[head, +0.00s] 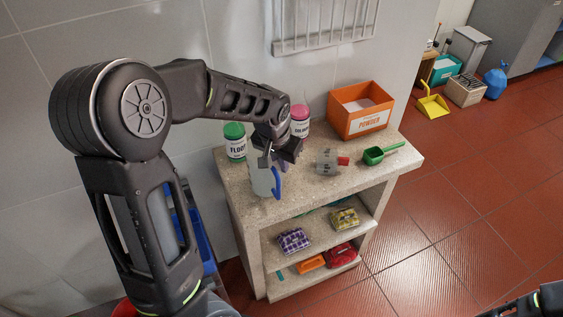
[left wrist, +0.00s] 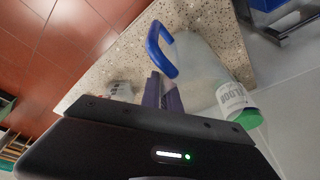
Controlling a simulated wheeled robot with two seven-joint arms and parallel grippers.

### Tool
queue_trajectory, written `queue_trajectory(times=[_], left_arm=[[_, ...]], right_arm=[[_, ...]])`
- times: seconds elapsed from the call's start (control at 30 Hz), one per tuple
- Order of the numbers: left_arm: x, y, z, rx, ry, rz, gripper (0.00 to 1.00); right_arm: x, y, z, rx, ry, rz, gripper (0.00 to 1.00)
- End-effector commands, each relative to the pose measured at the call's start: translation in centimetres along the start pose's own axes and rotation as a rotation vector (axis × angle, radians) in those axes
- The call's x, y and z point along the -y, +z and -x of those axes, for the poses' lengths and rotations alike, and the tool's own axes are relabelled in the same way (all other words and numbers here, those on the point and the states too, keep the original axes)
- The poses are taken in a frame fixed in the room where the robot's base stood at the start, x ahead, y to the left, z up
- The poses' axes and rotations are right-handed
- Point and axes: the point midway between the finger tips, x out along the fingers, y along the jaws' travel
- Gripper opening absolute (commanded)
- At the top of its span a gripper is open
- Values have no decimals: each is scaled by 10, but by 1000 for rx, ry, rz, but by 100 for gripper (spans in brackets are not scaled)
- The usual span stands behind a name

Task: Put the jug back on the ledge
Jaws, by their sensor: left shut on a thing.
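The jug (head: 262,181) is pale and translucent with a blue handle, at the front left part of the speckled stone ledge (head: 315,190). My left gripper (head: 268,157) is shut on the jug near its top, reaching down from above. In the left wrist view the jug (left wrist: 203,72) shows beside the fingers (left wrist: 162,92), its blue handle facing up and left. I cannot tell whether the jug's base touches the stone.
A green-capped bottle (head: 235,142) stands close left of the jug; it also shows in the left wrist view (left wrist: 236,100). Packets lie on lower shelves.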

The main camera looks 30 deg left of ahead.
Motion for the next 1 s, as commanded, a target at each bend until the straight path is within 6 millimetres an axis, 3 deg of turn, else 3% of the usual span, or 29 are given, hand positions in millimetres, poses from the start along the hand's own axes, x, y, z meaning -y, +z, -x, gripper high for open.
queue_trajectory(times=[0.27,0.3,0.57,1.0], left_arm=[[0,1,-3,0,0,0,0],[0,1,-3,0,0,0,7],[0,1,-2,1,0,0,27],[0,-1,10,-3,0,0,27]], right_arm=[[-1,0,-3,0,0,0,36],[-1,0,-3,0,-1,1,36],[-1,0,-2,0,-1,1,36],[-1,0,-2,0,0,0,36]])
